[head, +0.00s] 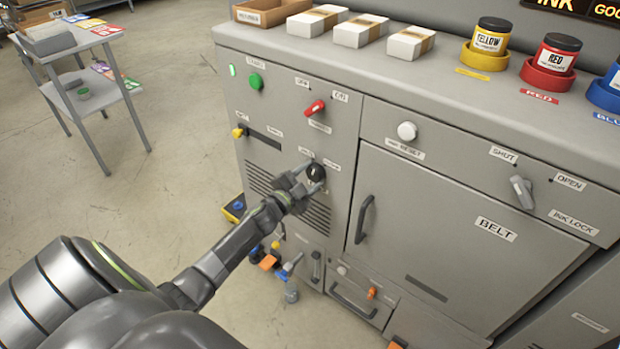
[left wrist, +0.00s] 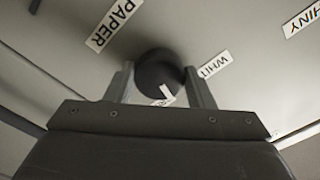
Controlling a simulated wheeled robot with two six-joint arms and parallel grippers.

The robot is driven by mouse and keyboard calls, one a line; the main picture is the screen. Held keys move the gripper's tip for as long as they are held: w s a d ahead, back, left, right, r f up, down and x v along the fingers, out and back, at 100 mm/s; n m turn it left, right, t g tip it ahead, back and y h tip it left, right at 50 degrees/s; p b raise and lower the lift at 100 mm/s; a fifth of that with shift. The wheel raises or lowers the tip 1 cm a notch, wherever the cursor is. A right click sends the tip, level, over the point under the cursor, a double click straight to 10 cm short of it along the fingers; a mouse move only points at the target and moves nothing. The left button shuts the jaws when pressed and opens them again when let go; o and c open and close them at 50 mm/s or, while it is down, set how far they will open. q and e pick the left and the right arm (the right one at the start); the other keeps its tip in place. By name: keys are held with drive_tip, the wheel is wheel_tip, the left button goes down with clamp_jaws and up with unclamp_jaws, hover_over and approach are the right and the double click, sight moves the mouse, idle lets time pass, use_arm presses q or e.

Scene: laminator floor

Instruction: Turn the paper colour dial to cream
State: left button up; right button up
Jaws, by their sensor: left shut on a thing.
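The paper colour dial is a round black knob (head: 316,172) on the front of the grey machine, below the red switch. My left gripper (head: 309,180) is shut on the dial, one finger on each side. In the left wrist view the dial (left wrist: 158,72) sits between the two fingers (left wrist: 158,88), with a white pointer mark on it. A label reading "PAPER" and a label reading "WHIT", partly cut off, show beside it. I cannot make out a cream label. My right gripper is not in view.
A green button (head: 256,82), a red switch (head: 314,108) and a yellow knob (head: 239,132) are near the dial. The belt door handle (head: 364,219) is to its right. Ink pots, such as the yellow one (head: 490,40), stand on top. Open floor lies to the left.

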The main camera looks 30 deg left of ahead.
use_arm(q)
drive_tip(key=m, duration=0.2)
drive_tip(key=shift+m, duration=0.4)
drive_tip(key=shift+m+b, duration=0.3)
drive_tip(key=shift+m, duration=0.4)
